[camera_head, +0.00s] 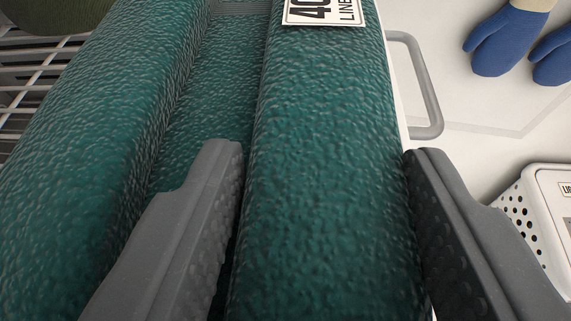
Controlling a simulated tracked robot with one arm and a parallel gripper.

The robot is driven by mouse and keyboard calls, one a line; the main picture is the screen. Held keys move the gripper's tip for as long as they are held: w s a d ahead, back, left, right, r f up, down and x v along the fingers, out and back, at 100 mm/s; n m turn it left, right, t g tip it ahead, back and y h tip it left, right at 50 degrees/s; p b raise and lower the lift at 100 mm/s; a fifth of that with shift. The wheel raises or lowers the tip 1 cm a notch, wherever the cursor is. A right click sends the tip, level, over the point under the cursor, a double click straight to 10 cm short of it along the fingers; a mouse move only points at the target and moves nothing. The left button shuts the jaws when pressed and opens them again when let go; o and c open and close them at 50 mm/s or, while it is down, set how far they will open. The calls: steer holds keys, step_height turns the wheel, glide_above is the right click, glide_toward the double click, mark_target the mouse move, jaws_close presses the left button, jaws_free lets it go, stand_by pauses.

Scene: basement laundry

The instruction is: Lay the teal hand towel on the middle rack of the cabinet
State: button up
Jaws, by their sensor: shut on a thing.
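The teal hand towel (325,130) fills the middle of the view. It is a thick folded towel with a groove running along it, and its left part (95,120) spreads to the left edge. My gripper (325,150) is shut on the right-hand fold, with one dark grey finger in the groove and the other along the fold's right side. A white label with black print (325,10) lies on the towel's far end. A white wire rack (35,85) shows at the upper left, partly hidden by the towel. I cannot tell which rack it is, or whether the towel touches it.
A grey loop handle (430,90) stands just right of the towel. Blue gloves (505,42) lie at the upper right on a pale surface. A white perforated basket (530,215) is at the right edge. A dark green rounded thing (45,12) is at the top left.

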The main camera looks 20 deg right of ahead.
steer(key=shift+w+f, duration=0.1)
steer(key=shift+w, duration=0.35)
step_height(320, 180, down, 3)
steer(key=shift+f+p, duration=0.15)
steer(key=shift+p, duration=0.35)
steer(key=o, duration=1.1)
steer(key=shift+s+f, duration=0.1)
steer(key=b+v, duration=0.1)
steer(key=v, duration=0.9)
steer(key=shift+s+b, duration=0.1)
steer(key=shift+b, duration=0.25)
steer(key=shift+v, duration=0.95)
